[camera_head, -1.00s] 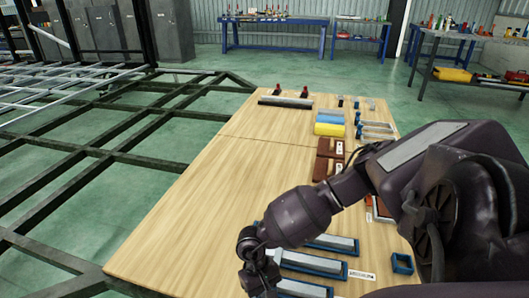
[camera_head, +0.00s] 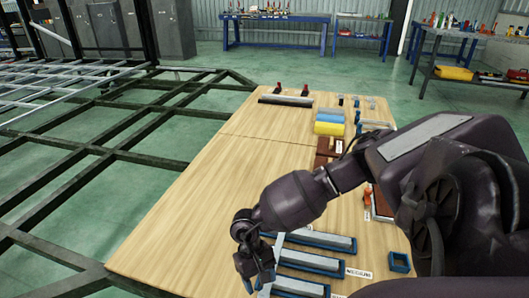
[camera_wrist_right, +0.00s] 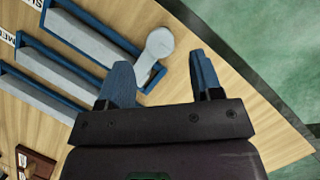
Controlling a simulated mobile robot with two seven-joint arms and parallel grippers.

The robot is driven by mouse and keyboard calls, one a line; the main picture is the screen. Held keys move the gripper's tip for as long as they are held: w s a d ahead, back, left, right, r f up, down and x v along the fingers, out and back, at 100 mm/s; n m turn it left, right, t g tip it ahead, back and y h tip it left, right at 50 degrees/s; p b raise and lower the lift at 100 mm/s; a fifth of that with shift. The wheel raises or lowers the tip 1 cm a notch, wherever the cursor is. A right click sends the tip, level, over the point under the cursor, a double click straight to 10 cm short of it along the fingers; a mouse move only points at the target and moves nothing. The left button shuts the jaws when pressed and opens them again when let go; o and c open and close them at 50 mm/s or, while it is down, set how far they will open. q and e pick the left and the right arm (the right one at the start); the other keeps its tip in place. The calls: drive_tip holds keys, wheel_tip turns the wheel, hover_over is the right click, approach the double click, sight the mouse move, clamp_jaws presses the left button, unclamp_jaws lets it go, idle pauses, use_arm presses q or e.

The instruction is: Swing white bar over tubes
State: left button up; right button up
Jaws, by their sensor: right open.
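In the right wrist view, a short white bar (camera_wrist_right: 156,48) with a rounded end lies across the end of the nearest blue holder. It also shows in the head view (camera_head: 277,246), beside my right wrist. The blue holders hold pale grey lengths, which look like the tubes (camera_wrist_right: 95,38); they also show in the head view (camera_head: 318,240). My right gripper (camera_wrist_right: 163,78) is open and empty, its two blue-grey fingers apart, with the bar in front of the gap. In the head view, the gripper (camera_head: 258,282) is low at the front of the table. My left gripper is not in view.
The wooden table (camera_head: 190,210) has clear room left of the holders. Brown blocks (camera_head: 327,152), blue and yellow pieces (camera_head: 329,124) and a small blue square frame (camera_head: 399,262) stand on its right side. A dark metal chassis (camera_head: 75,188) lies left of the table.

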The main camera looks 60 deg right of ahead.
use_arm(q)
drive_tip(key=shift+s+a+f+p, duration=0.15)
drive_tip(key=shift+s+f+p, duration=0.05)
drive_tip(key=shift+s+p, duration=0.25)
use_arm(e)
drive_tip(key=v, duration=0.6)
drive_tip(key=shift+r, duration=0.1)
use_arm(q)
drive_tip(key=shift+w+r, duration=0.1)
